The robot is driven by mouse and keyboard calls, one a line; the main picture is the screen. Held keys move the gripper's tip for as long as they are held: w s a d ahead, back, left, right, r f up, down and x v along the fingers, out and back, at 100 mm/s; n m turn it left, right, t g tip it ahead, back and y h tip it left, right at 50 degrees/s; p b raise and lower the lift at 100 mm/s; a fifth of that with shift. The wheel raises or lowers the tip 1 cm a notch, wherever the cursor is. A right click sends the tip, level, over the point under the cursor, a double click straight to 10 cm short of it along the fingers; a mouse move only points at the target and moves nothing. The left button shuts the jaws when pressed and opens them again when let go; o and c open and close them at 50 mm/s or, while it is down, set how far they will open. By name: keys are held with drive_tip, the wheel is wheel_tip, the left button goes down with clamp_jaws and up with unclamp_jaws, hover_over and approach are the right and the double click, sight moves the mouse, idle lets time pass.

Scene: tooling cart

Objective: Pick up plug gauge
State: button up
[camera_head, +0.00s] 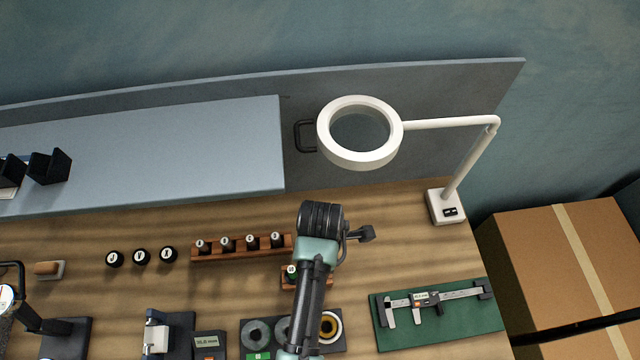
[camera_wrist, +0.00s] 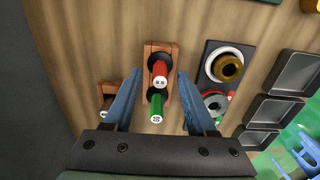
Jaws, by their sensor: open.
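The plug gauge shows in the wrist view as a red end (camera_wrist: 160,77) and a green end (camera_wrist: 156,108) with dark parts behind them. It sits in a small wooden holder (camera_wrist: 158,47). My gripper (camera_wrist: 159,74) is open, with one blue finger on each side of the gauge and holder. I see gaps on both sides and no clear contact; the height of the fingertips above it is hard to tell. In the head view, my arm covers much of the small holder (camera_head: 288,284), and my fingers are hidden.
A plate of ring gauges (camera_head: 255,335) lies near the holder and shows in the wrist view (camera_wrist: 213,57). A wooden rack (camera_head: 215,255) of dark-capped pieces stands left. A caliper (camera_head: 410,300) lies on a green mat at right. A white ring lamp (camera_head: 405,125) reaches over the back.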

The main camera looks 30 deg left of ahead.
drive_tip(key=shift+f, duration=1.45)
clamp_jaws()
